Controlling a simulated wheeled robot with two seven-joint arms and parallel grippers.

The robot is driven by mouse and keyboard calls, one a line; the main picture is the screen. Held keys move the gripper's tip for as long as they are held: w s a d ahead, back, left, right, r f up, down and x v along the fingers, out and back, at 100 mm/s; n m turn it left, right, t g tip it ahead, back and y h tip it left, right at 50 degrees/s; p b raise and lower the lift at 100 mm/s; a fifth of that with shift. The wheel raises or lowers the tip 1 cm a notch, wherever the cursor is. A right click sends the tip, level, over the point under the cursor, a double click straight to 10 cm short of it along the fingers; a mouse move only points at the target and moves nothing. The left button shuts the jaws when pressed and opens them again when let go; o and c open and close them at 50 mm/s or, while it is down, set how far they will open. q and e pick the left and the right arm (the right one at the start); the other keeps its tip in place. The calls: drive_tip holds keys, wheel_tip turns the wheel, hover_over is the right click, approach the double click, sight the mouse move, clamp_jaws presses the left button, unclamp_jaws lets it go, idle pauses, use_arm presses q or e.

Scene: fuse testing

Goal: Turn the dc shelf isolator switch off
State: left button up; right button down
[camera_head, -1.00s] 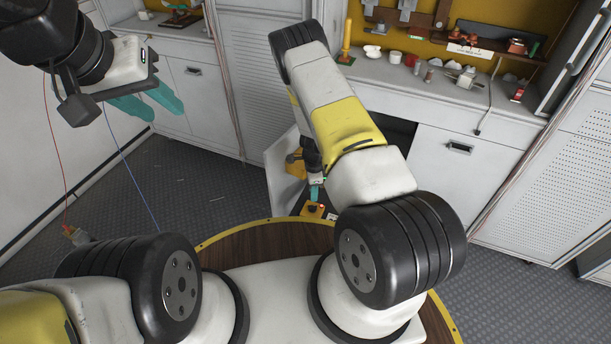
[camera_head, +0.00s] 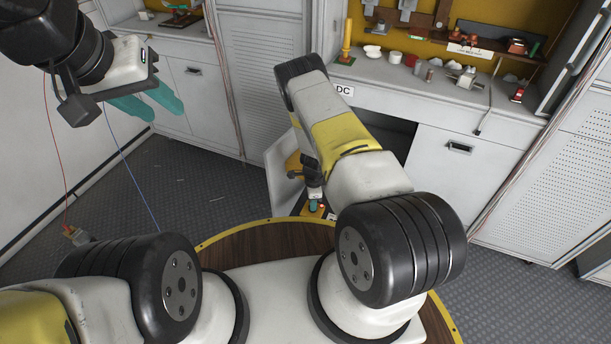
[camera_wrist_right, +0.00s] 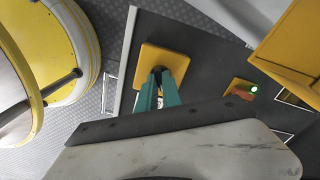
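A yellow square plate (camera_wrist_right: 176,57), which looks like the base of the isolator switch, sits on a dark panel in the right wrist view. My right gripper (camera_wrist_right: 159,77) has its teal fingertips over the middle of this plate. The fingers lie close together with a narrow gap, and they hide any handle there. In the head view the right gripper (camera_head: 314,204) points down at the low panel beneath the counter, mostly behind my arm. My left gripper (camera_head: 150,105) is open and empty at the upper left.
A small yellow unit with a lit green lamp (camera_wrist_right: 252,88) and a red part is beside the plate. A larger yellow box (camera_wrist_right: 290,45) is at the upper right of the wrist view. An open white door (camera_head: 285,180) stands left of the panel. Several small items lie on the counter.

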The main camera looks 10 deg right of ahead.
drive_tip(key=shift+n, duration=0.3)
drive_tip(key=n, duration=1.1)
idle(0.5)
drive_tip(key=shift+n, duration=0.3)
drive_tip(key=c, duration=1.5)
unclamp_jaws()
wheel_tip(320, 180, up, 8)
drive_tip(key=shift+f, duration=0.1)
